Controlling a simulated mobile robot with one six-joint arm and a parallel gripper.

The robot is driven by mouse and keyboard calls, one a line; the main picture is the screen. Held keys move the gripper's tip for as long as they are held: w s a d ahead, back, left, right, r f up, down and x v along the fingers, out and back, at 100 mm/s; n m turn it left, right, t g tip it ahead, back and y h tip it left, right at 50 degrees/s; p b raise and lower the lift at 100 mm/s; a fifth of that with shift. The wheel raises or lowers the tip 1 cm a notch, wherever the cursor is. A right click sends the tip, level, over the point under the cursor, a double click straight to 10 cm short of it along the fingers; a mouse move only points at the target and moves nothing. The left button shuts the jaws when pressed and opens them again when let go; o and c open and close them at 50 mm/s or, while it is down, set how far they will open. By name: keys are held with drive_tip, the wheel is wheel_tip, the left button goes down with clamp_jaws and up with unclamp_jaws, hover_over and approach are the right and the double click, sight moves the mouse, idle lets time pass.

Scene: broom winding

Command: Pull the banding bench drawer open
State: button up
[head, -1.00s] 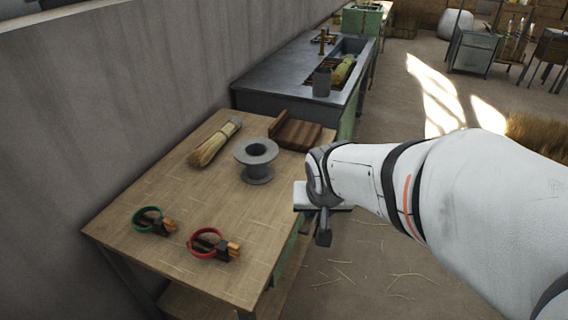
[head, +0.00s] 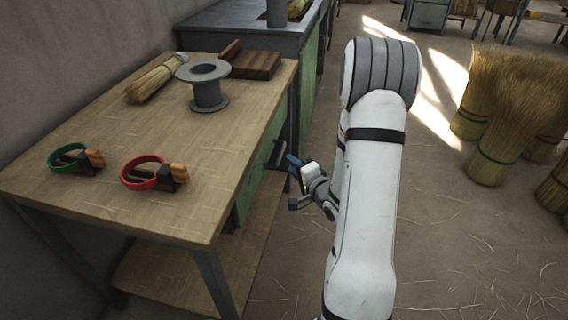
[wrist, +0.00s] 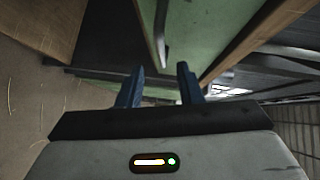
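The banding bench (head: 215,135) is a wooden-topped table in the head view. Its green drawer front (head: 264,152) shows under the right edge and looks shut, though my arm and the table edge hide part of it. A dark handle (head: 279,154) stands out from the green front. My gripper (head: 291,161) is beside the handle, at the right side of the bench. In the wrist view, the two blue fingers (wrist: 160,78) are apart with nothing gripped between them. The green front (wrist: 205,30) and dark handle bar (wrist: 161,45) lie just ahead of the fingertips.
On the bench are a grey spool (head: 207,88), a straw bundle (head: 155,79), a dark wooden block (head: 255,65), and green (head: 72,158) and red (head: 150,172) rings with tools. Straw brooms (head: 500,110) stand at the right.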

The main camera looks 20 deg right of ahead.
sight(281, 154)
drive_tip(key=b+x, duration=0.1)
drive_tip(key=x, duration=0.6)
drive_tip(key=shift+w+a+b, duration=0.1)
drive_tip(key=shift+w+b, duration=0.25)
drive_tip(key=shift+b, duration=0.05)
drive_tip(key=shift+c, duration=0.4)
clamp_jaws()
drive_tip(key=shift+f, duration=0.1)
